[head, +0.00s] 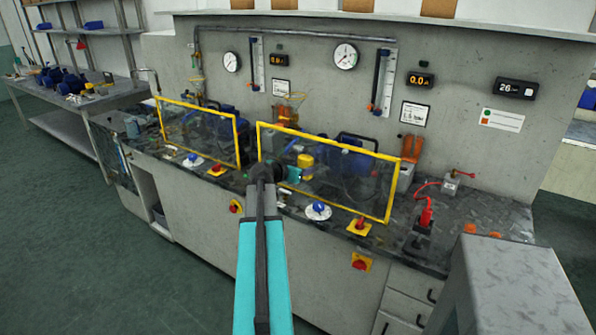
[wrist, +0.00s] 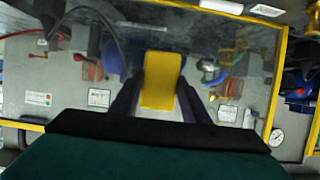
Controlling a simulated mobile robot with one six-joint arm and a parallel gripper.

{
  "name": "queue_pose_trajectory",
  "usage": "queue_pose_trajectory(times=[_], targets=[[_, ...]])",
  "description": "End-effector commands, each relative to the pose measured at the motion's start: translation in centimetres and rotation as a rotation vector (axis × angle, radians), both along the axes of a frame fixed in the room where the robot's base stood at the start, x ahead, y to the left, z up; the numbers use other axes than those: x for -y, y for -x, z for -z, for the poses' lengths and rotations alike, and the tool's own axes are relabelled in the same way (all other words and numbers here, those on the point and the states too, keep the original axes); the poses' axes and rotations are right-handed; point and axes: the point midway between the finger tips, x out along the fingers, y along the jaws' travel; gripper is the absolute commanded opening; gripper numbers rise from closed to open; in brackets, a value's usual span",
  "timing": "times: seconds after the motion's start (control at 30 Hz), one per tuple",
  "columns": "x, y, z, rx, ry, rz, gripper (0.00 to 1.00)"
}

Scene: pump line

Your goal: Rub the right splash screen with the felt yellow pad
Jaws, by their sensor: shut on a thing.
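The right splash screen (head: 362,184) is a clear upright panel in a yellow frame on the bench. In the wrist view its clear panel fills much of the picture, with a yellow frame edge (wrist: 275,88) at the right. My gripper (head: 284,173) is in front of the left part of this screen in the head view. In the wrist view my gripper (wrist: 160,88) is shut on the yellow pad (wrist: 162,78), which sits between the dark fingers. I cannot tell whether the pad touches the panel. The arm partly hides the screen's lower left.
The left splash screen (head: 238,145) stands beside it. A blue knob (head: 318,208) and a red knob on a yellow plate (head: 359,226) are at the bench's front. A red-handled part (head: 426,215) stands to the right. Gauges (head: 345,56) hang on the wall behind.

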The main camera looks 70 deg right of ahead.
Motion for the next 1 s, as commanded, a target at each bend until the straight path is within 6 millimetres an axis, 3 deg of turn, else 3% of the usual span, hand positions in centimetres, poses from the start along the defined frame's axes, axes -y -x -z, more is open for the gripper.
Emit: queue_pose_trajectory(times=[0.3,0.77,1.0], targets=[[-0.3,1.8,0.0,0.001,0.0,0.001,0.24],[-0.3,2.2,0.0,-0.001,0.001,0.002,0.24],[-0.7,3.3,0.1,0.0,0.0,0.003,0.24]])
